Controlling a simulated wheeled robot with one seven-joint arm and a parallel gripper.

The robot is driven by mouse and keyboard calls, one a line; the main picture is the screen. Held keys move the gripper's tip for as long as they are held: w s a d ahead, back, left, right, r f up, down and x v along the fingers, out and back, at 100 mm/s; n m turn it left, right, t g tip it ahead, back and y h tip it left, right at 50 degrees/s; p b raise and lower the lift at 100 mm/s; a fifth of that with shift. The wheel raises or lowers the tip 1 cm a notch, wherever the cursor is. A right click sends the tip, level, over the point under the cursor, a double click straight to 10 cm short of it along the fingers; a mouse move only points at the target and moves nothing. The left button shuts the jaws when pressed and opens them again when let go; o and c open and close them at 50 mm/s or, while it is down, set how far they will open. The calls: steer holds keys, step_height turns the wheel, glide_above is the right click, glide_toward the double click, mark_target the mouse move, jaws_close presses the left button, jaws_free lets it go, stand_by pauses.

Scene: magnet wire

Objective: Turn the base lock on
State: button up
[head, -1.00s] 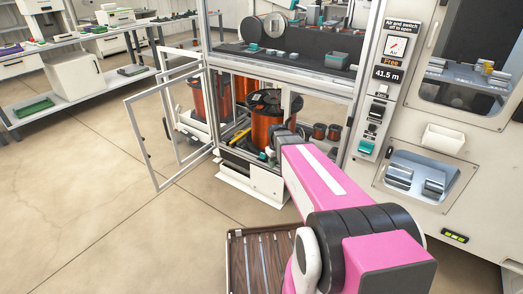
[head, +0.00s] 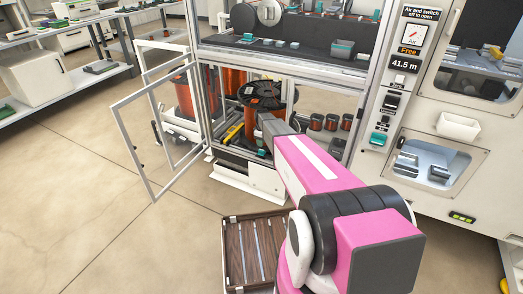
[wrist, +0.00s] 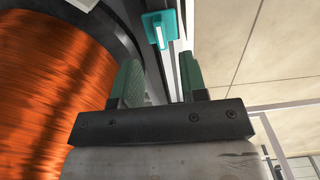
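A teal block with a white bar (wrist: 160,31), which looks like the base lock, sits beside the rim of the copper wire spool (wrist: 50,85) in the wrist view. My gripper (wrist: 161,78) is open and empty, with its two green-padded fingers apart. The teal block lies just beyond the fingertips, roughly in line with the gap and not visibly touched. In the head view, the spool (head: 262,97) stands in the lower bay of the frame, and a small teal part (head: 262,153) shows at its foot. My arm hides the gripper's fingers there.
An open framed door (head: 131,140) swings out left of the bay. More copper spools (head: 183,98) stand inside. A panel (head: 405,67) reads "Free" and "41.5 m". The floor (head: 90,190) at left is clear.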

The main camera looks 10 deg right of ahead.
steer(key=shift+f, duration=3.15)
jaws_close()
